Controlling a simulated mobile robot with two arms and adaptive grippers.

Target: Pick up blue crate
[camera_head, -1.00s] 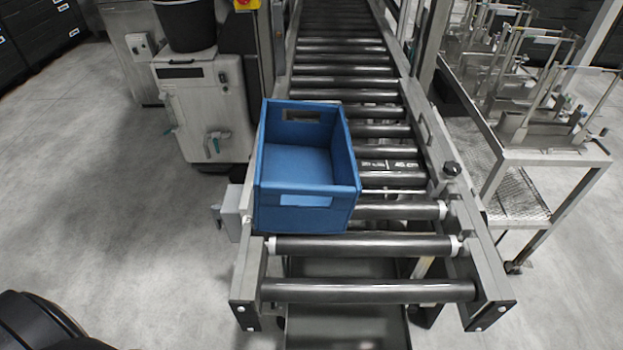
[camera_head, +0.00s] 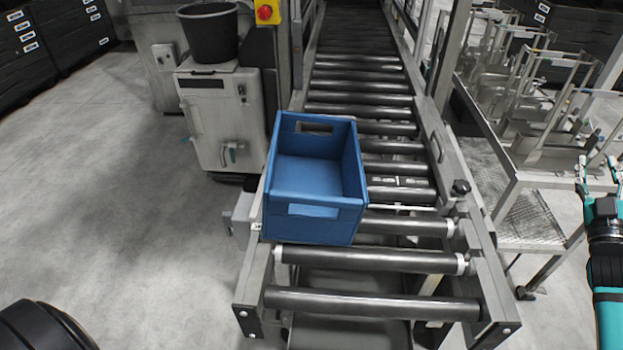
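The blue crate (camera_head: 318,228) is an empty open-topped box with handle slots in its near and far walls. It sits upright at the left side of the roller conveyor (camera_head: 365,305), near its front end. My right gripper (camera_head: 597,168) is at the right edge of the head view, well to the right of the crate and apart from it. Its two teal fingers are spread with nothing seen between them. My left gripper is not in view.
Metal side rails (camera_head: 485,275) border the rollers. A grey cabinet (camera_head: 215,115) with a black bucket (camera_head: 208,32) on top stands left of the conveyor. A metal rack (camera_head: 560,188) stands on the right, near my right gripper. The floor at left is clear.

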